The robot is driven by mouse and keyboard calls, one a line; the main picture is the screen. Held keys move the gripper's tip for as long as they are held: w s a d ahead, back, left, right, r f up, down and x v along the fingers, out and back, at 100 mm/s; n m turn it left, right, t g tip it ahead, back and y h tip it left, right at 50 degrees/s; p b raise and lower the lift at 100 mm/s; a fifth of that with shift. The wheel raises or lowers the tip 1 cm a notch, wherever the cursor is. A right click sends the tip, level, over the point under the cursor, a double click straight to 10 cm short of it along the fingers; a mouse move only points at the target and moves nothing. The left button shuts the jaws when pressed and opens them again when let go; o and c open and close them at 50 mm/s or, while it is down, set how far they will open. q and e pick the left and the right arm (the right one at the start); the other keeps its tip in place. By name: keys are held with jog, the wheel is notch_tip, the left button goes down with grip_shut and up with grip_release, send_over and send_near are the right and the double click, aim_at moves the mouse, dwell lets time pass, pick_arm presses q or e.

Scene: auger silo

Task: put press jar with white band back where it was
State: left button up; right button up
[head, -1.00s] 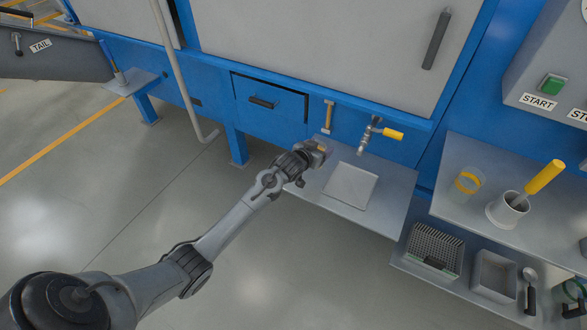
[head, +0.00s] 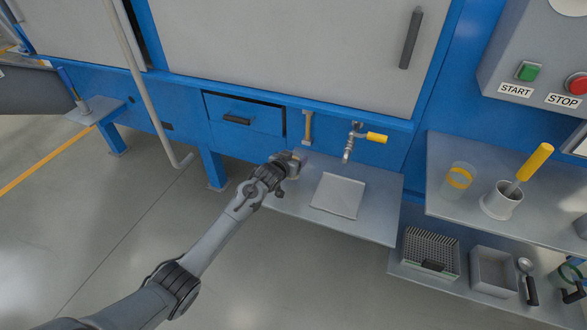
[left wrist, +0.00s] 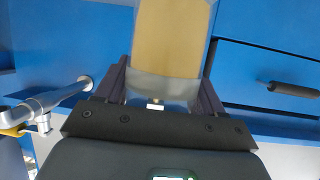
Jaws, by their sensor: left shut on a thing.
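My left gripper (head: 290,161) is at the left end of the metal shelf under the blue machine. In the left wrist view, its dark fingers are on both sides of a jar (left wrist: 170,45) with tan contents and a pale, translucent lower part. The gripper is shut on this jar. The jar's top is cut off in that view, and I cannot make out a white band. In the head view the jar is mostly hidden by the gripper, and I cannot tell whether it touches the shelf. My right gripper is not in view.
A flat square plate (head: 338,195) lies on the metal shelf (head: 380,205), below a tap with a yellow handle (head: 376,138). A yellow-banded jar (head: 458,180) and a white pot (head: 501,202) stand on the right shelf. A blue drawer (head: 245,118) is behind my gripper.

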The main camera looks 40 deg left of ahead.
pick_arm(q)
notch_tip(320, 180, down, 4)
jog(key=shift+d+r+b, duration=0.1)
jog(key=shift+b, duration=0.75)
jog(key=o, duration=1.3)
